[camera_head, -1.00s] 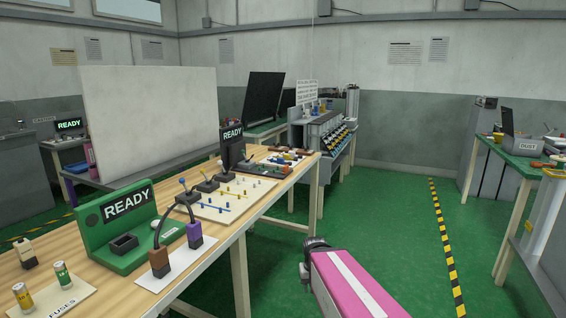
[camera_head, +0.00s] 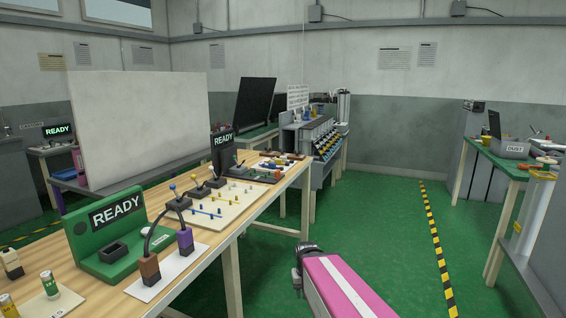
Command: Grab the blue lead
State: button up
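A pale peg board (camera_head: 225,201) lies on the long wooden workbench at left of centre. A thin blue lead (camera_head: 203,212) appears to run between blue pegs near the board's front left edge, and a yellow one lies behind it. They are small and their ends are hard to make out. My pink and white arm reaches in from the bottom, right of the bench, with a dark joint at its far end. It is apart from the board and the lead. No gripper fingers show.
A green READY unit (camera_head: 118,232) and a dark cable arched between brown and purple blocks (camera_head: 185,240) stand in front of the board. Green floor right of the bench is clear to the striped line (camera_head: 437,250).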

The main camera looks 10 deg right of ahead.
aim_at(271, 165)
jog(key=i+l+z, duration=0.75)
jog(key=i, duration=0.35)
jog(key=i+j+z, duration=0.15)
jog(key=i+z, duration=0.25)
jog(key=i, duration=1.4)
jog(key=i+u, duration=0.2)
jog(key=i, duration=0.4)
jog(key=i+l+u, duration=0.2)
jog(key=i, duration=0.4)
jog(key=i+u, duration=0.15)
jog(key=u, duration=0.25)
jog(key=i+l+u, duration=0.1)
jog(key=u, duration=0.25)
jog(key=i+l+u, duration=0.15)
jog(key=u, duration=0.25)
jog(key=i+l+u, duration=0.15)
jog(key=u, duration=0.25)
jog(key=i+l+u, duration=0.1)
jog(key=u, duration=0.3)
jog(key=l+u, duration=0.15)
jog(key=u, duration=0.25)
jog(key=i+l+u, duration=0.1)
jog(key=u, duration=0.3)
jog(key=l+u, duration=0.25)
jog(key=u, duration=0.15)
jog(key=l+u, duration=0.2)
jog(key=u, duration=0.2)
